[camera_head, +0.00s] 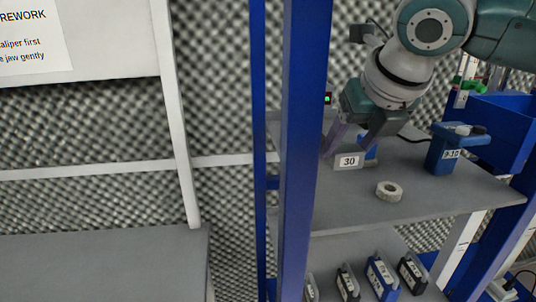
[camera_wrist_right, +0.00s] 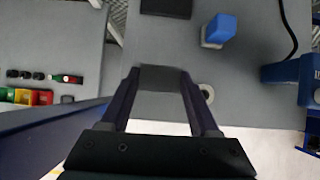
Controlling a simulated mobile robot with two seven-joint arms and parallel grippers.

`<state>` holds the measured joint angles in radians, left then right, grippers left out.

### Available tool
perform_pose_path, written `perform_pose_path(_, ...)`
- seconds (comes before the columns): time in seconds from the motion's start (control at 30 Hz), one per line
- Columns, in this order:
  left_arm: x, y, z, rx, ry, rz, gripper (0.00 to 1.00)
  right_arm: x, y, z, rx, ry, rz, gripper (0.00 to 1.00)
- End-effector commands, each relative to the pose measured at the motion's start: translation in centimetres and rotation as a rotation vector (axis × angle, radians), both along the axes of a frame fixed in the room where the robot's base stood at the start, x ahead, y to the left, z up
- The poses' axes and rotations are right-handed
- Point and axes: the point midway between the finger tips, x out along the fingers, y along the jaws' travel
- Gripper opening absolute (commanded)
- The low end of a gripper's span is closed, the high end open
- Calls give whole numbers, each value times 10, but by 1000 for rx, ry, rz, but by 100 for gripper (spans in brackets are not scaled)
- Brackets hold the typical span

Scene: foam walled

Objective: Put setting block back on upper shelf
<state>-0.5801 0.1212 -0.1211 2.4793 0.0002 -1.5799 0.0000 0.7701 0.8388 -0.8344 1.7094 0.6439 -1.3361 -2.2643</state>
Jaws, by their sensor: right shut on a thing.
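The setting block (camera_head: 348,162) is a small grey block with a white label reading 30. My right gripper (camera_head: 352,143) comes down from the upper right and is shut on it. In the right wrist view the block (camera_wrist_right: 160,78) sits between the two fingertips. It is over the grey upper shelf (camera_head: 425,196), toward the shelf's left side. I cannot tell whether its underside touches the shelf. My left gripper is not in view.
A blue post (camera_head: 305,150) stands just left of the block. A pale ring (camera_head: 389,191) lies right of it, and a blue labelled stand (camera_head: 443,155) is farther right. A blue piece (camera_wrist_right: 218,30) is behind. Several labelled items (camera_head: 380,278) stand on the lower shelf.

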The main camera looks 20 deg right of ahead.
Motion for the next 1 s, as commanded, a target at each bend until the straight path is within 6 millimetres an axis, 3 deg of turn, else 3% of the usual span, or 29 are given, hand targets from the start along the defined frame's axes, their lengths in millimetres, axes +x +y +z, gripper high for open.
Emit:
perform_pose_path(0.43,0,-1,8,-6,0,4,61,0,1,-54,1,-1,0,0)
perform_pose_path(0.83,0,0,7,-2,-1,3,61,1,0,-61,-1,-3,0,0)
perform_pose_path(0.87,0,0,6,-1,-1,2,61,0,0,-63,0,0,0,63)
perform_pose_path(1.0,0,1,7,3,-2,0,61,0,0,-62,0,-1,0,79)
